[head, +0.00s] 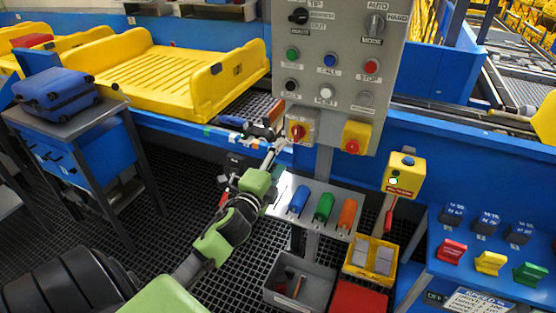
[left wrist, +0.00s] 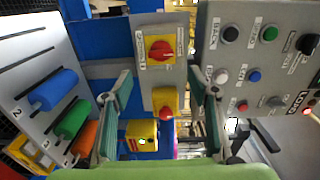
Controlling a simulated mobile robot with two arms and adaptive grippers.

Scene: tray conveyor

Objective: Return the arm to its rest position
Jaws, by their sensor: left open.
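My left arm (head: 232,228), green and dark grey, reaches up from the bottom left of the head view toward the control panel (head: 335,75). My left gripper (head: 272,138) is near the panel's lower left, close to the red rotary switch (head: 298,131) on its grey box. In the left wrist view the gripper (left wrist: 160,88) is open, its two fingers spread apart with nothing held between them. Beyond the fingers show the red rotary switch (left wrist: 161,48) on a yellow plate and a red push button (left wrist: 167,114). I cannot tell whether a fingertip touches the panel. My right gripper is not in view.
A sloped shelf (head: 282,201) with blue, green and orange cylinders lies below the gripper. A grey bin (head: 270,297) and yellow bin (head: 348,268) stand lower. A yellow tray (head: 125,85) rests on the conveyor. A blue suitcase (head: 55,92) sits on a side table.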

